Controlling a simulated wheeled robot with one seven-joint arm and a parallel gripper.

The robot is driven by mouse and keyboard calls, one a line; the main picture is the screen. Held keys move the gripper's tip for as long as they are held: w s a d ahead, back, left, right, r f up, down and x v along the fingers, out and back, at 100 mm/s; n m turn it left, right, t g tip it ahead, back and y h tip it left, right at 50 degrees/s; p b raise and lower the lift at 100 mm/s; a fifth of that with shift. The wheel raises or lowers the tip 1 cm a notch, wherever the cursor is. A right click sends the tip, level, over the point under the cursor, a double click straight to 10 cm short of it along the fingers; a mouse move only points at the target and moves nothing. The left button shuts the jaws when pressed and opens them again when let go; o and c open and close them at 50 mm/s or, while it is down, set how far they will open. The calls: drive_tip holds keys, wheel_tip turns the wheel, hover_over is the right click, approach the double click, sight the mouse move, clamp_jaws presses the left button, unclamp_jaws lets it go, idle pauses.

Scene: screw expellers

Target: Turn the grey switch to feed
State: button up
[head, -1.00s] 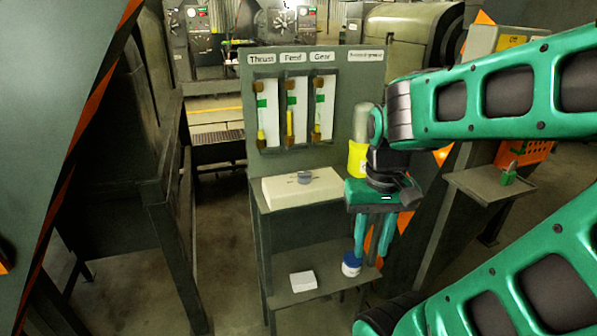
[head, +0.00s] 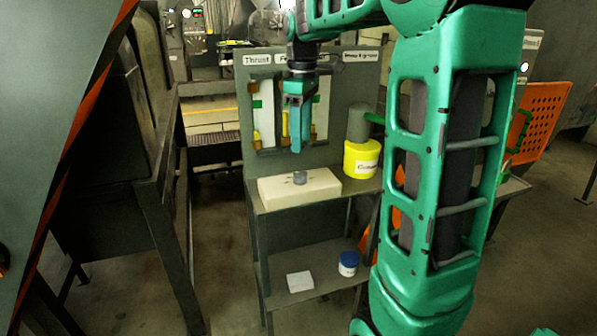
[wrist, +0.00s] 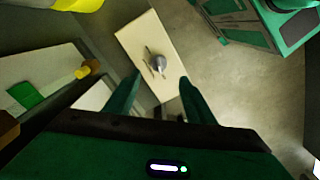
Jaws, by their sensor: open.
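The grey switch (head: 299,178) is a small round knob on top of a cream box (head: 325,188), which rests on the upper shelf of the stand. In the wrist view the switch (wrist: 157,62) sits on the cream box (wrist: 128,38) just beyond the fingertips, with thin dark marks beside it. Any lettering around it is too small to read. My gripper (head: 297,150) points down above the switch, apart from it. In the wrist view the two fingers of my gripper (wrist: 160,88) are spread with nothing between them.
Behind the box stands a panel (head: 345,100) with labelled gauge tubes, partly hidden by my gripper. A yellow container (head: 361,160) stands right of the box. A blue-lidded jar (head: 348,264) and white block (head: 300,282) are on the lower shelf. Machinery (head: 80,150) is at left.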

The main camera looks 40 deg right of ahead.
sight(300, 177)
drive_tip(key=f, duration=1)
drive_tip(key=shift+w+f, duration=0.2)
drive_tip(key=shift+f, duration=0.15)
